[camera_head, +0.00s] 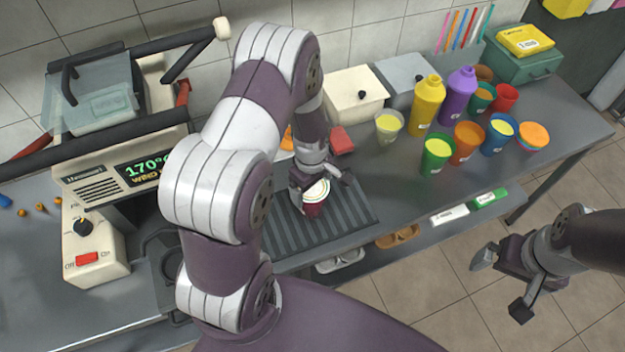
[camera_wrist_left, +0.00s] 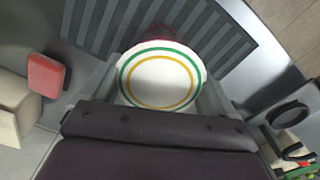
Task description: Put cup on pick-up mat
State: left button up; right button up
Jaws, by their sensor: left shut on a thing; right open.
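A dark red cup (camera_head: 313,208) with a white lid ringed in green and yellow is at the ribbed dark mat (camera_head: 352,214) on the counter. My left gripper (camera_head: 317,187) is shut on the cup from above. In the left wrist view the cup's lid (camera_wrist_left: 159,80) sits between the fingers, with the ribbed mat (camera_wrist_left: 215,35) behind it. Whether the cup's base touches the mat is hidden. My right gripper (camera_head: 503,282) is open and empty, out over the floor at the right.
Several colored cups and the yellow (camera_head: 426,105) and purple (camera_head: 460,96) bottles stand on the counter to the right. A press machine (camera_head: 110,170) fills the left side. A red block (camera_head: 341,141) lies behind the mat. The mat's right part is clear.

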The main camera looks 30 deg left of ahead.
pick_arm(q)
jog(key=shift+s+f, duration=0.1)
jog(key=o, duration=1.7)
notch_tip(320, 180, up, 12)
jog(key=b, duration=0.2)
jog(key=s+d+r+m, duration=0.1)
jog(key=s+m, duration=0.2)
jog(key=m, duration=0.2)
jog(key=s+d+r+m+t, duration=0.1)
jog(key=s+d+m, duration=0.1)
jog(key=s+m, duration=0.1)
jog(key=s+d+r+m, duration=0.1)
jog(key=s+d+m, duration=0.1)
jog(key=m, duration=0.4)
jog(key=shift+s+d+r+m, duration=0.2)
jog(key=shift+s+r+m, duration=0.1)
jog(key=shift+s+r, duration=0.15)
